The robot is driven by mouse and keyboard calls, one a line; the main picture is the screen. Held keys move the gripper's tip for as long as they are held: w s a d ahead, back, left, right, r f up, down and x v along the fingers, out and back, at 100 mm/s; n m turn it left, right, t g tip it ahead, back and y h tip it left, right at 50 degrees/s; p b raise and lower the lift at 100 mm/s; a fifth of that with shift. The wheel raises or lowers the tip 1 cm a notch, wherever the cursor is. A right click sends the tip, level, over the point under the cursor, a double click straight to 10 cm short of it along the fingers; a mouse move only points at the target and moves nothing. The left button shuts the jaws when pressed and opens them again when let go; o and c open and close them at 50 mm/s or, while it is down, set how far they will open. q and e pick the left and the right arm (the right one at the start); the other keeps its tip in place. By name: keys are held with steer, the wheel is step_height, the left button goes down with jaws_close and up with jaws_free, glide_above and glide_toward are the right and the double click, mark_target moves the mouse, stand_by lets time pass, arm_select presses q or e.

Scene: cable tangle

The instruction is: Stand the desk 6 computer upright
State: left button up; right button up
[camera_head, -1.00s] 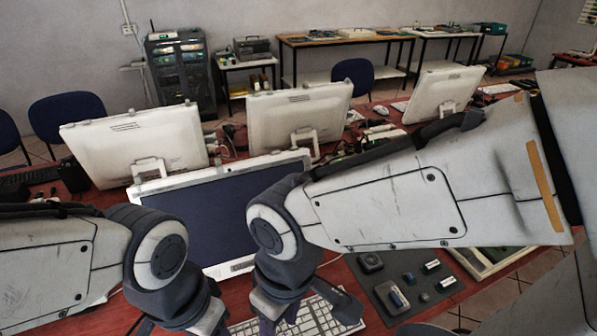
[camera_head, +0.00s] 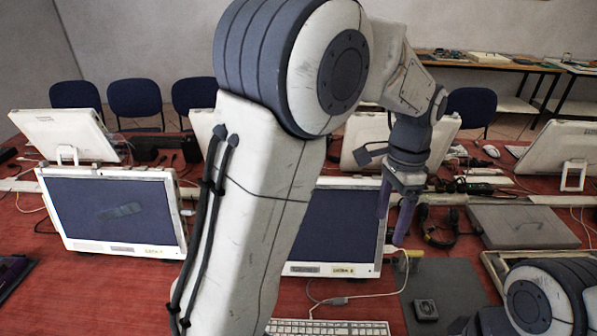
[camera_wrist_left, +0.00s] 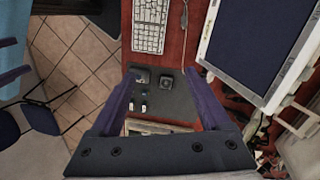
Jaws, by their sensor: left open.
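A white all-in-one computer (camera_head: 345,225) with a dark blue screen stands facing me in the middle of the head view, partly hidden by my left arm. A small label sits on its lower frame; I cannot read its number surely. A screen (camera_wrist_left: 255,40) also shows at the upper right of the left wrist view. My left gripper (camera_head: 393,208) points down beside the right edge of this computer. In the left wrist view the left gripper (camera_wrist_left: 160,75) has its fingers apart with nothing between them. My right gripper is out of view; only my right arm shows at lower right.
A second computer (camera_head: 110,212) stands at left, and others show their backs behind. A keyboard (camera_head: 325,327) lies in front. A grey mat (camera_head: 455,275) holds small parts. A headset (camera_head: 437,232) and a flat grey case (camera_head: 525,227) lie to the right.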

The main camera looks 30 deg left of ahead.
arm_select(q)
steer(key=w+a+r+g+p, duration=0.1)
steer(key=w+a+r+p, duration=0.15)
steer(key=w+a, duration=0.7)
steer(key=shift+m+g+h, duration=0.4)
steer(key=shift+m+h, duration=0.2)
steer(key=shift+m, duration=0.3)
steer(key=a+p, duration=0.1)
steer(key=a, duration=0.5)
steer(key=a+f+p, duration=0.1)
steer(key=a, duration=0.4)
steer(key=w+a+f+p, duration=0.1)
steer(key=a, duration=0.5)
steer(key=shift+a+f, duration=0.25)
steer(key=shift+a, duration=0.1)
steer(key=s+a+f+p, duration=0.1)
steer(key=s+a, duration=0.1)
steer(key=a, duration=0.4)
steer(key=shift+m+h, duration=0.3)
steer(key=p+x, duration=0.3)
steer(key=x, duration=0.6)
steer(key=shift+w+a+f, duration=0.1)
steer(key=shift+f, duration=0.75)
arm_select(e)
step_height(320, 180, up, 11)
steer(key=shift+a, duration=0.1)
arm_select(q)
jaws_close()
